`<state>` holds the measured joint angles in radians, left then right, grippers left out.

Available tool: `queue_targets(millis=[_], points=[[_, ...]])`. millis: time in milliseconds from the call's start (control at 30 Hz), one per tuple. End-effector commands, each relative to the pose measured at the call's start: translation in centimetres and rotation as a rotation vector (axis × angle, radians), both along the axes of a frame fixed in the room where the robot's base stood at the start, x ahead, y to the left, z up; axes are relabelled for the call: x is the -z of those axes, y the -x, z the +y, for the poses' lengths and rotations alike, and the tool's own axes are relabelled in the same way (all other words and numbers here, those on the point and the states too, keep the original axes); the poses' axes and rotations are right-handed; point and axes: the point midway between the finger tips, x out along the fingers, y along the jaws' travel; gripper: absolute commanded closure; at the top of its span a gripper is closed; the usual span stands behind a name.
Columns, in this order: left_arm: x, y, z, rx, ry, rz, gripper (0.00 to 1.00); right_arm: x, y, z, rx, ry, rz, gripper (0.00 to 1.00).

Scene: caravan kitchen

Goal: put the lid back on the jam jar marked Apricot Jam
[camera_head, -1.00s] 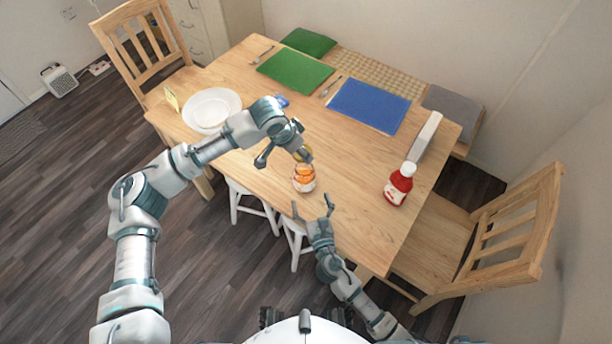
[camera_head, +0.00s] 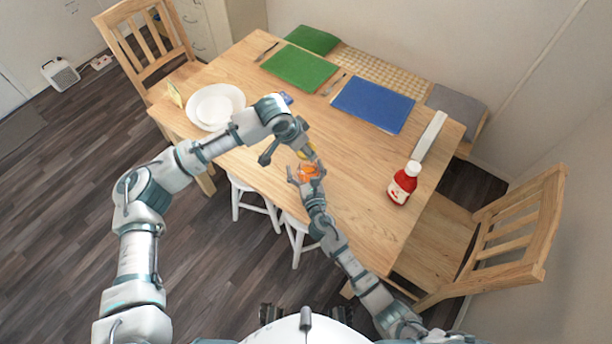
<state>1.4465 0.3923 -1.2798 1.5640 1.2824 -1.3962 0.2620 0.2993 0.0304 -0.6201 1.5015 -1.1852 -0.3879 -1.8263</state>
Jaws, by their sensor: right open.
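The jam jar (camera_head: 309,170), with orange contents, stands near the front edge of the table; its label cannot be read at this size. My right gripper (camera_head: 306,174) is open, with its fingers reaching around the jar's near side. I cannot tell whether they touch it. My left gripper (camera_head: 304,151) is just above and behind the jar. A small yellow thing, likely the lid (camera_head: 308,150), shows at its fingertips. I cannot make out whether the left fingers are shut on it. The grippers hide much of the jar.
A red bottle (camera_head: 403,184) with a white cap stands to the right on the wooden table (camera_head: 345,215). White plates (camera_head: 238,99) lie at the left. Green (camera_head: 300,68) and blue (camera_head: 373,104) mats lie at the back. The table between jar and bottle is clear.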

Motion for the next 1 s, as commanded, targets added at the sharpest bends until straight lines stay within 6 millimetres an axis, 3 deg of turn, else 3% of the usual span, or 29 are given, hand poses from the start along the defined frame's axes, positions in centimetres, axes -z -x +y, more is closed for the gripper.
queue_targets(millis=[300,600,667,767,1000], points=[[0.0,0.0,-0.2,0.001,-0.002,0.000,0.49,0.0,-0.2,-0.1,0.000,-0.002,0.000,0.06],[0.0,0.0,0.1,0.000,0.000,0.000,0.49,0.0,-0.2,0.1,0.000,0.001,0.000,0.81],[0.0,0.0,0.1,0.000,0.000,0.000,0.49,0.0,-0.2,0.1,0.000,0.001,0.000,0.92],[0.5,0.0,0.0,0.000,0.001,0.002,0.49,0.0,-0.2,0.1,0.000,0.000,0.000,0.92],[3.9,0.0,0.0,0.000,0.001,0.002,0.49,0.0,-0.2,0.0,0.000,-0.001,-0.001,0.92]])
